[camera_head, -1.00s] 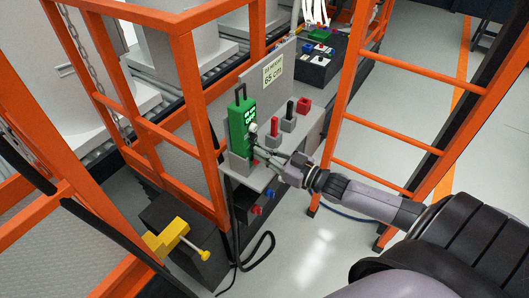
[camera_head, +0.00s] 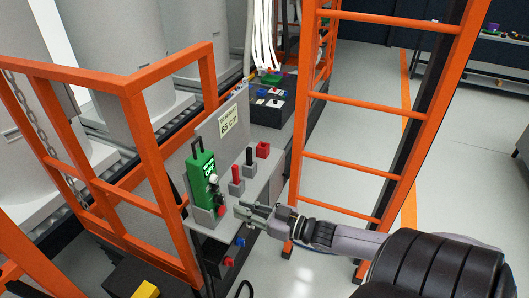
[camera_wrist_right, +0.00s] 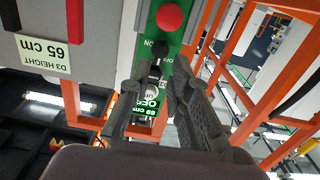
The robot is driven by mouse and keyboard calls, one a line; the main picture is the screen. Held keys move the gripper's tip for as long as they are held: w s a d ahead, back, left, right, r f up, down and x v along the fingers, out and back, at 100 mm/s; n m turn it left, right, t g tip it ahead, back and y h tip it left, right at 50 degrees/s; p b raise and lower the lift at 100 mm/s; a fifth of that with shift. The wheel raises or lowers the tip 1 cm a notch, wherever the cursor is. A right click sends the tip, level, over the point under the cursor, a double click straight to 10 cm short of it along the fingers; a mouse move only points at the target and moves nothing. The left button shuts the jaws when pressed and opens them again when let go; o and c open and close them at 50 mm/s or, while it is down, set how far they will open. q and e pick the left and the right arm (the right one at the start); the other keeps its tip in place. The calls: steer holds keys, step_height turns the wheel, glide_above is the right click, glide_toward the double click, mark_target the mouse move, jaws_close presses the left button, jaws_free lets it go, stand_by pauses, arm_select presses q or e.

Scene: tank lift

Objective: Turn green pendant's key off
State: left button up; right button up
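The green pendant (camera_head: 201,178) stands upright in a grey holder on the grey console, with dark and light controls and a red button on its face. In the right wrist view, the pendant's black key (camera_wrist_right: 158,50) sits between ON and OFF labels, below the red button (camera_wrist_right: 170,17). My right gripper (camera_head: 242,210) is open and empty, a short gap to the right of the pendant. In the right wrist view its fingers (camera_wrist_right: 155,78) stand apart, either side of the pendant's lower controls. The key's exact angle is unclear. My left gripper is out of view.
A red lever (camera_head: 236,173), a black lever (camera_head: 249,157) and a red box (camera_head: 263,150) stand on the console beside the pendant. Orange railing (camera_head: 150,160) is at left and an orange ladder (camera_head: 350,165) at right. Clear floor (camera_head: 460,190) lies beyond the ladder.

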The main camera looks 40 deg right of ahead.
steer(key=v, duration=0.6)
steer(key=shift+s, duration=0.25)
steer(key=shift+d, duration=0.1)
steer(key=s+d+f+m+g+h, duration=0.1)
steer(key=s+d+f+h, duration=0.15)
steer(key=f, duration=0.55)
steer(key=s+d+f+m+g+h, duration=0.1)
steer(key=d+f+h, duration=0.25)
steer(key=f, duration=0.45)
steer(key=s+f+m+g+h+b, duration=0.15)
steer(key=s+f, duration=0.25)
steer(key=f, duration=0.5)
steer(key=s+f+g, duration=0.3)
steer(key=s+f, duration=0.1)
steer(key=f, duration=0.5)
steer(key=s+a+f+n+g, duration=0.1)
steer(key=s+a+f+g, duration=0.8)
steer(key=s+a+f, duration=0.9)
steer(key=s+a, duration=0.1)
steer(key=s, duration=0.2)
steer(key=shift+s+a+y, duration=0.3)
steer(key=shift+y, duration=0.05)
